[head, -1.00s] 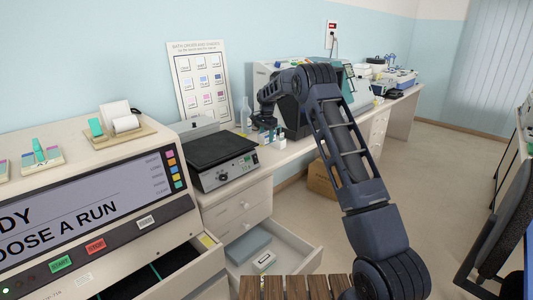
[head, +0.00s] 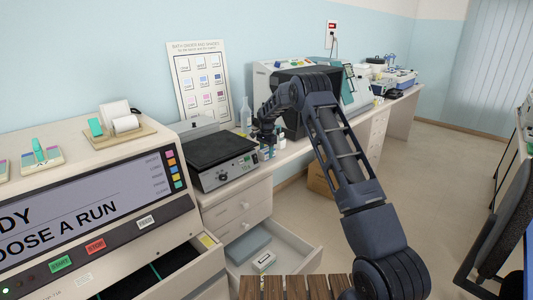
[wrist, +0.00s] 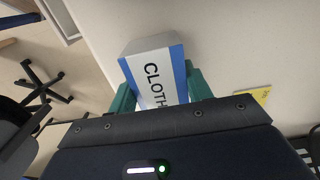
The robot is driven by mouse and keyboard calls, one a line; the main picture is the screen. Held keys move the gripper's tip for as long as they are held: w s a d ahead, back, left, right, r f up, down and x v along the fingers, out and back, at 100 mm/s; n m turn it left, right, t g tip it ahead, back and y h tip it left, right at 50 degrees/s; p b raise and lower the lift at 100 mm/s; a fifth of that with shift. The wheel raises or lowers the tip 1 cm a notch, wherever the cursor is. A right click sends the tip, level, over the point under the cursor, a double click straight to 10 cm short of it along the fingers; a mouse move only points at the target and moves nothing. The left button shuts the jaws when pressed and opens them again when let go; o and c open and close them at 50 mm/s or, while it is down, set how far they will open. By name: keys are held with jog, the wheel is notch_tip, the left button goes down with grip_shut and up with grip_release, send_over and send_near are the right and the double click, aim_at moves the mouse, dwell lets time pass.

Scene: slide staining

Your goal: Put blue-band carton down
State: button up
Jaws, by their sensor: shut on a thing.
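The blue-band carton (wrist: 153,68) is a white box with blue bands along its sides and the dark letters "CLOTH". In the wrist view it sits between the two green fingers of my gripper (wrist: 161,90), which is shut on it. The pale bench top (wrist: 240,45) lies beyond it; I cannot tell whether the carton touches it. In the head view my gripper (head: 268,148) is over the bench, just right of the black-topped hot plate (head: 222,153). The carton is too small and hidden there to make out clearly.
A clear bottle (head: 246,115) stands behind my gripper. A dark-fronted machine (head: 290,90) stands to its right. Below, an open drawer (head: 290,262) holds boxes. A yellow card (wrist: 262,95) lies right of the carton. A chair base (wrist: 43,85) is on the floor at left.

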aim_at(267, 149)
jog(key=shift+f, duration=0.15)
jog(key=o, duration=1)
jog(key=shift+c, duration=0.2)
notch_tip(267, 149, up, 12)
jog(key=shift+r, duration=0.25)
